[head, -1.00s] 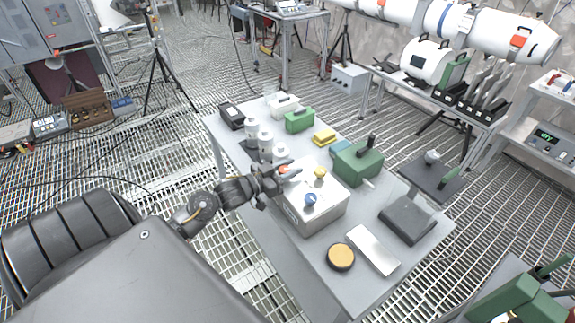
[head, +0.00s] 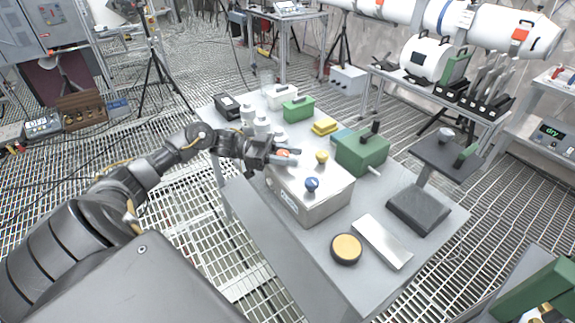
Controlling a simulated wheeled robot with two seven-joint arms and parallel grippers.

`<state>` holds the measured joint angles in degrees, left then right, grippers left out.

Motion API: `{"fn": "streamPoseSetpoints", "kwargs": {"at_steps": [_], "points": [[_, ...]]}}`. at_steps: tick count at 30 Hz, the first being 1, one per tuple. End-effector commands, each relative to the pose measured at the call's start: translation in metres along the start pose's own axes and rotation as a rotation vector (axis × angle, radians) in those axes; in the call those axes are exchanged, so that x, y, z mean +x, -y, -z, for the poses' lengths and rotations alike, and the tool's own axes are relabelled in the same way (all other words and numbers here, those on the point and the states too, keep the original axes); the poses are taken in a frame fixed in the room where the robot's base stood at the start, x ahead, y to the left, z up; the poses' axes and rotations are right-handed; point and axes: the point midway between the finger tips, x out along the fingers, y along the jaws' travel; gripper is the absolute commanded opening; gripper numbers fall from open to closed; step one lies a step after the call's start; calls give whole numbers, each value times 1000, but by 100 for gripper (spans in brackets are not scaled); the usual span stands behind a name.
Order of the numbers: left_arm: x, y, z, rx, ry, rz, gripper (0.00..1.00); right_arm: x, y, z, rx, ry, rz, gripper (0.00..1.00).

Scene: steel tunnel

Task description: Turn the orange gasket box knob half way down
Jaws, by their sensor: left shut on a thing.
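The gasket box (head: 305,205) is a light grey metal box on the table, with knobs on its top. The orange knob (head: 283,153) is at the box's far left, partly hidden by my gripper. How far the knob is turned cannot be told. My right gripper is not in view.
White bottles (head: 262,127) stand just behind my left gripper. A green box with a lever (head: 362,152) is right of the gasket box. A round yellow-topped tin (head: 346,249) and a silver plate (head: 382,242) lie in front on the table (head: 330,278).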

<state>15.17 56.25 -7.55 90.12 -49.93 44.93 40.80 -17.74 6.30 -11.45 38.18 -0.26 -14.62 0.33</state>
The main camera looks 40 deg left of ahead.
Motion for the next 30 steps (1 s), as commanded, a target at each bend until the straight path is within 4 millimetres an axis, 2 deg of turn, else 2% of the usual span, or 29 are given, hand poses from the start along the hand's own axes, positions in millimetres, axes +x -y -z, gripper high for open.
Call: {"fn": "streamPoseSetpoints", "kwargs": {"at_steps": [1, 2, 7, 12, 24, 25, 29, 30], "points": [[-1, 3, -3, 13, -4, -16, 9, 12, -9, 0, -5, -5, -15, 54], [-1, 3, -3, 14, -4, -28, 9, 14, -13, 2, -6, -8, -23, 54], [-5, 3, -2, 14, -5, -71, 10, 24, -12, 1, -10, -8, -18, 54], [-6, 3, -1, 14, -4, -90, 10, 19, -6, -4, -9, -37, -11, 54], [-2, 3, -1, 13, -6, -101, 10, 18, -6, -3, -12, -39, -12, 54], [-2, 3, -1, 13, -6, -101, 36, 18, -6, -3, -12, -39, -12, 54], [-2, 1, -3, 9, -4, -103, 53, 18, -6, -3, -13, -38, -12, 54], [-2, 1, -3, 8, -3, -104, 54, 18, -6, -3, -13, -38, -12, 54]]}}
